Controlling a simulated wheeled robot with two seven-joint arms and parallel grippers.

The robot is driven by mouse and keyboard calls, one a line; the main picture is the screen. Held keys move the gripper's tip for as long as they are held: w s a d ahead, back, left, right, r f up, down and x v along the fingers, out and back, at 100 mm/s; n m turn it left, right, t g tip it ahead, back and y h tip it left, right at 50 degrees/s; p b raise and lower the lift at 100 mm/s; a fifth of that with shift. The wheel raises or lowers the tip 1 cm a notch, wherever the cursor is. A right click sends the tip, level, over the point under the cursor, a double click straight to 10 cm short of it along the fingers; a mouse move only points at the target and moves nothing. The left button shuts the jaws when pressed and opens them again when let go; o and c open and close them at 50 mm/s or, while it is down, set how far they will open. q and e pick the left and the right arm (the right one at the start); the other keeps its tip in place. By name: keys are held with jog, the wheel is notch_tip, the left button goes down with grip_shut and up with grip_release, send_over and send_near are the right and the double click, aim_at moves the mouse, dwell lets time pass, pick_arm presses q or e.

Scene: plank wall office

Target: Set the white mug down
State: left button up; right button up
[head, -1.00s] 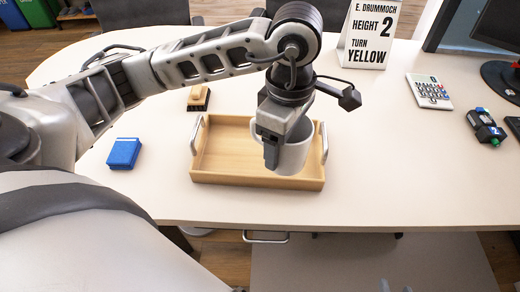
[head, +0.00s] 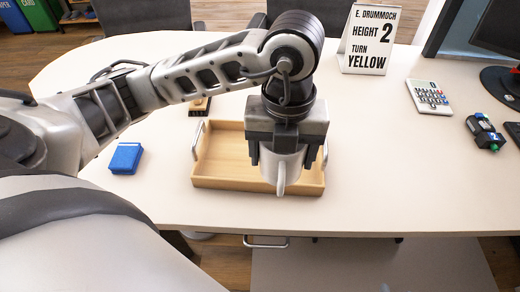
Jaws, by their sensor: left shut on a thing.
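The white mug (head: 269,168) is upright in my left gripper (head: 280,160), with its handle (head: 281,181) turned toward me. The gripper points down and its fingers are shut on the mug from both sides. The mug is in front of the right part of the wooden tray (head: 225,184) in the head view. I cannot tell whether its base touches the tray floor or hangs above it. The tray has metal handles at its left and right ends. My right gripper is not in view.
A blue box (head: 125,158) lies left of the tray. A brush (head: 200,105) is behind it, partly hidden by my arm. A sign (head: 369,40), a calculator (head: 428,96) and a dark device (head: 485,132) stand on the desk (head: 390,170) to the right. The desk right of the tray is clear.

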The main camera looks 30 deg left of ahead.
pick_arm(q)
jog(key=w+a+f, duration=0.2)
jog(key=a, duration=0.1)
jog(key=w+a+f, duration=0.3)
jog(key=w+a+f+b, duration=0.1)
jog(key=w+a+f, duration=0.1)
jog(key=a+f, duration=0.1)
jog(key=shift+w+a+f, duration=0.15)
jog(key=shift+w+f, duration=0.05)
jog(key=shift+w, duration=0.1)
jog(key=shift+w+a+f, duration=0.15)
jog(key=shift+f, duration=0.05)
jog(key=f, duration=0.3)
jog(key=shift+w+a+f, duration=0.15)
jog(key=shift+a, duration=0.05)
jog(key=shift+f, duration=0.4)
jog(key=o, duration=1)
jog(key=shift+o, duration=0.8)
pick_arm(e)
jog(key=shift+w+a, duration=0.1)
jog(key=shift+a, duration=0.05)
pick_arm(q)
jog(key=shift+r, duration=0.1)
